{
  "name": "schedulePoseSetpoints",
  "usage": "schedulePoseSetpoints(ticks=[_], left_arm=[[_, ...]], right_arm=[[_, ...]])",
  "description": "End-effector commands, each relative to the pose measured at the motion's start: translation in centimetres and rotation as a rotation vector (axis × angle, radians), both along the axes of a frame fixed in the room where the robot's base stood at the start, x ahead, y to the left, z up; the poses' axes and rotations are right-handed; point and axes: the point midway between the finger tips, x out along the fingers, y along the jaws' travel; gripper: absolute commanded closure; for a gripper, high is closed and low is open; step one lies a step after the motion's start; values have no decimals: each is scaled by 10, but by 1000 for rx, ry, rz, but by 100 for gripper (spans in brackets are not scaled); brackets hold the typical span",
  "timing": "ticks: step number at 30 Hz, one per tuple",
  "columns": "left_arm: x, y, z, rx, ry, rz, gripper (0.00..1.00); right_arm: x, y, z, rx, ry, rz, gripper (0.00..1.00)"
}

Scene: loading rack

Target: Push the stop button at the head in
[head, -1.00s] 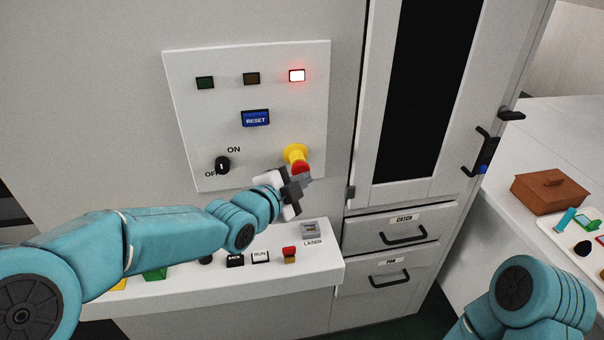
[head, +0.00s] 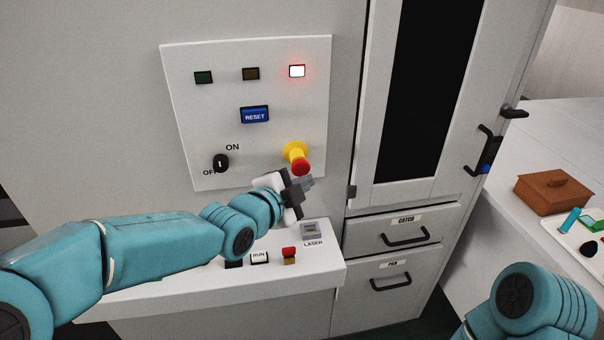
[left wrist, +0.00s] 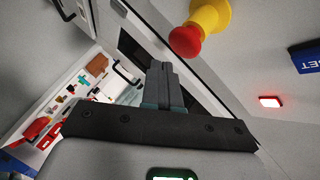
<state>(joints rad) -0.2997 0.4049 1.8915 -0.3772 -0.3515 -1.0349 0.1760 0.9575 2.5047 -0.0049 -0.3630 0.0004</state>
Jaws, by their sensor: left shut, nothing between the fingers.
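The stop button is a red mushroom cap (head: 301,168) on a yellow collar (head: 296,152), low on the right of the white control panel (head: 200,120). In the left wrist view the red cap (left wrist: 185,41) and the yellow collar (left wrist: 210,14) show at the top, to the right of the fingers. My left gripper (head: 308,183) is shut and empty, just below the red cap in the head view. A gap shows between the fingers and the cap in the left wrist view (left wrist: 162,80). My right gripper is out of view; only my right arm shows at lower right.
The panel also holds a blue RESET button (head: 255,115), an ON/OFF knob (head: 221,163) and a lit red lamp (head: 297,71). Below is a white ledge (head: 325,270) with small items. A drawer cabinet (head: 370,240) stands right, then a table with a brown box (head: 553,192).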

Motion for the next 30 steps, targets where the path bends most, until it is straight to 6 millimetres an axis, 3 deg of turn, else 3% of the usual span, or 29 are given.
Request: schedulePoseSetpoints(ticks=[5,12,20,30], left_arm=[[-5,-1,-3,-1,-2,1,100],[-26,-7,-5,-2,-1,-2,100],[-47,-11,-2,0,0,-1,100],[-49,-12,0,0,1,-1,100]], right_arm=[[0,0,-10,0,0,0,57],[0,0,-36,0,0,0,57],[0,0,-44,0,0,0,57],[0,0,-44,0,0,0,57]])
